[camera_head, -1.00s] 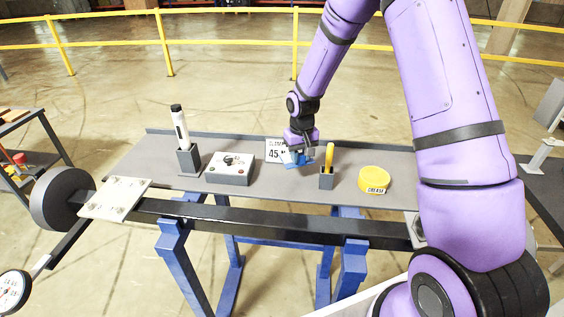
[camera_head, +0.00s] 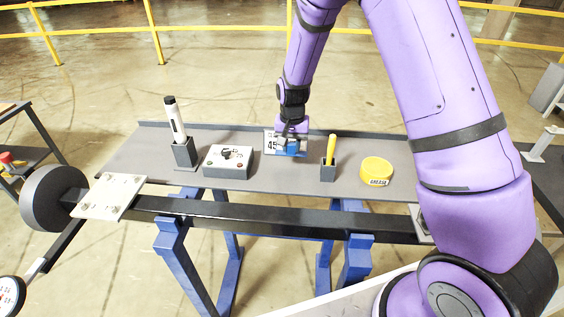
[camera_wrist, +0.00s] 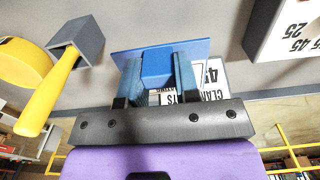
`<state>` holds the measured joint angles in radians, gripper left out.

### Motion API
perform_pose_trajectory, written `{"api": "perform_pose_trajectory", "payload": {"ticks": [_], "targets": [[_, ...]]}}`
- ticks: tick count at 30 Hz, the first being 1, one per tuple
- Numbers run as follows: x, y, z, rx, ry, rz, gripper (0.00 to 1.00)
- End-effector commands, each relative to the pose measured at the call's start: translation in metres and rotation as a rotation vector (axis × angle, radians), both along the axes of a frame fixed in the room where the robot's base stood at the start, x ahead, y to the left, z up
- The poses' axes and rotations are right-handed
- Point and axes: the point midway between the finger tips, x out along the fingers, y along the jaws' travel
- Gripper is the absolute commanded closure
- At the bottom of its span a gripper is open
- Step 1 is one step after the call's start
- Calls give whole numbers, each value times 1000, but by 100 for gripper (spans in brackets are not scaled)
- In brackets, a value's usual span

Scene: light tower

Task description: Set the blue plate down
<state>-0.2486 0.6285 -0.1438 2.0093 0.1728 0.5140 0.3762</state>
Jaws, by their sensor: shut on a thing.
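The blue plate (camera_head: 292,151) is in my gripper (camera_head: 290,141), over the grey shelf (camera_head: 228,176) and in front of a white printed card (camera_head: 269,143). In the wrist view the blue plate (camera_wrist: 190,48) is a flat sheet with a raised block. The two fingers of my gripper (camera_wrist: 157,70) are shut on that block, one on each side. The plate is close to the shelf surface; I cannot tell whether it touches.
A small grey holder with a yellow tool (camera_head: 329,160) stands just right of the gripper, then a yellow grease tin (camera_head: 377,171). A grey control box (camera_head: 229,162) and a holder with a white marker (camera_head: 176,122) stand to the left. A raised lip runs along the shelf's back.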

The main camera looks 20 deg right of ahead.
Motion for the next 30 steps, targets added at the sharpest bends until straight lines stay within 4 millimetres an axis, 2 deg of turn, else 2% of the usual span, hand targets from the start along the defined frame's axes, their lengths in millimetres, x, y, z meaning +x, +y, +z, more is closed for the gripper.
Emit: {"api": "perform_pose_trajectory", "payload": {"ticks": [3,6,14,20,30], "targets": [[-1,0,-24,-1,6,1,98],[-1,0,-38,0,4,2,98],[-1,0,-57,-1,3,2,98],[-1,0,-83,0,2,1,98],[0,0,-87,0,1,2,98]]}}
